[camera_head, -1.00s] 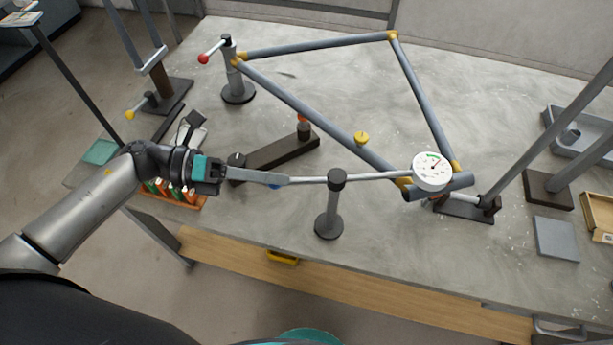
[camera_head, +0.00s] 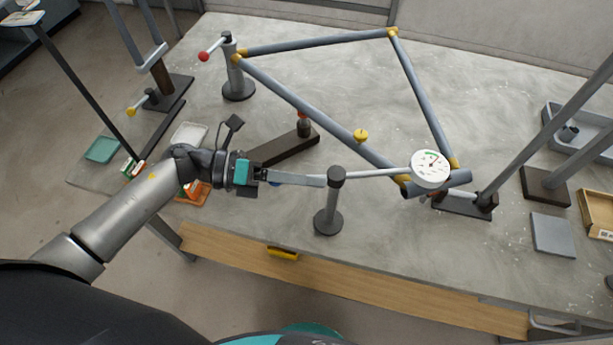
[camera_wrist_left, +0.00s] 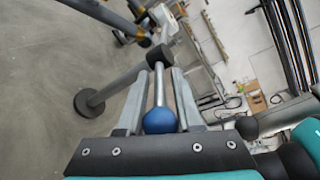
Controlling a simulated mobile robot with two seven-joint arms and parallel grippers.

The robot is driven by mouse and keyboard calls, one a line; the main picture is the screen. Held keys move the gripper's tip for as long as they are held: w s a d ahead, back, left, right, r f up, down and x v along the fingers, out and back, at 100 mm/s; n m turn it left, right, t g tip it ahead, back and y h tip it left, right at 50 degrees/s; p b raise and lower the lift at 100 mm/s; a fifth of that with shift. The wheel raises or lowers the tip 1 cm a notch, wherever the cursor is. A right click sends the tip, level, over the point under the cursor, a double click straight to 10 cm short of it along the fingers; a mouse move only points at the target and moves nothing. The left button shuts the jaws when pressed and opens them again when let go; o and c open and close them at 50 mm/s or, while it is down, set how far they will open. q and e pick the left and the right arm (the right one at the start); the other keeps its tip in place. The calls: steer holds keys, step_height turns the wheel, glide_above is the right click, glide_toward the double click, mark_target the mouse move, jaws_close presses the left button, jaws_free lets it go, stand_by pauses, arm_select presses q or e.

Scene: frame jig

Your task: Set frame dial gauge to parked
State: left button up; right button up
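The dial gauge (camera_head: 431,168), with a round white face and a green mark, is at the end of a grey rod at the frame's lower right corner. The rod runs to a dark-capped post (camera_head: 336,182) and passes beyond it to a blue ball knob, clear in the left wrist view (camera_wrist_left: 160,121). My left gripper (camera_head: 323,181) reaches in from the left along this rod. Its fingers (camera_wrist_left: 161,72) stand apart on either side of the knob and rod, with narrow gaps visible. In the head view the fingers mostly hide the knob. My right gripper is out of view.
The grey tube frame (camera_head: 310,108) with yellow joints lies behind the post. A red-knobbed clamp post (camera_head: 238,80) stands at far left. A dark bar (camera_head: 285,148) lies behind my left gripper. Trays and a flat grey plate (camera_head: 553,235) lie at right. The table's front middle is clear.

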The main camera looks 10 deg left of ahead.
arm_select(q)
jaws_close()
stand_by(1.0)
